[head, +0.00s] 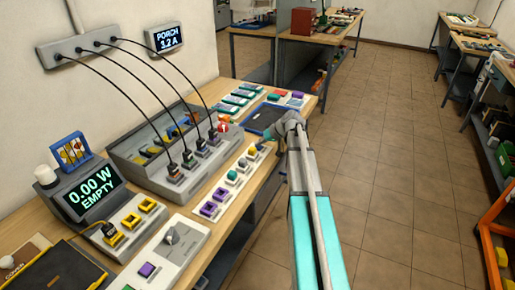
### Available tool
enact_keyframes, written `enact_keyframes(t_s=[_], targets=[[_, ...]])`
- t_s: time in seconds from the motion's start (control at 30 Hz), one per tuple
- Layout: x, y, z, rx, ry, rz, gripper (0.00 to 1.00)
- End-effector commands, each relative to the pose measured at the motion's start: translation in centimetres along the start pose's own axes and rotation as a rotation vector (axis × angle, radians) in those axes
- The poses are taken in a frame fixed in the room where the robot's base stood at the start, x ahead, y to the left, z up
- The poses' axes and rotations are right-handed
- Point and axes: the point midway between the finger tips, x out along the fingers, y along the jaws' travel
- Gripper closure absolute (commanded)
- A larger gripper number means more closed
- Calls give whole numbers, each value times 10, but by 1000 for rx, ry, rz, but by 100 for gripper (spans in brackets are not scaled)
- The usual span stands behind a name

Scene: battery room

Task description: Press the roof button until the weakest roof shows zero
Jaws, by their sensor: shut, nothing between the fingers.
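My gripper (261,147) is small in the picture, shut and empty. It is at the far end of the long light control strip (192,218), close to its yellow block; I cannot tell whether it touches anything. The strip carries purple, white, teal and yellow pieces. A white panel (180,257) nearer me has a grey knob and a purple button (147,270). No label saying roof is readable, so I cannot tell which button is the roof button. A tilted display (92,194) reads "0.00 W EMPTY".
A grey tray box (125,158) with plugs stands behind the strip. Several black cables hang from a wall socket bar (82,48) to the plugs. A dark blue tray (262,122) lies beyond my gripper. Other workbenches stand farther back. The tiled floor (385,170) at right is clear.

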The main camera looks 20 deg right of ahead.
Motion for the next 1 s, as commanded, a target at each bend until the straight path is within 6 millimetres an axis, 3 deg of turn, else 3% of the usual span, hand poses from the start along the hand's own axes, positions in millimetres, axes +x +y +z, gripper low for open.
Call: enact_keyframes(t_s=[1.0], targets=[[-3,-1,-2,0,0,1,100]])
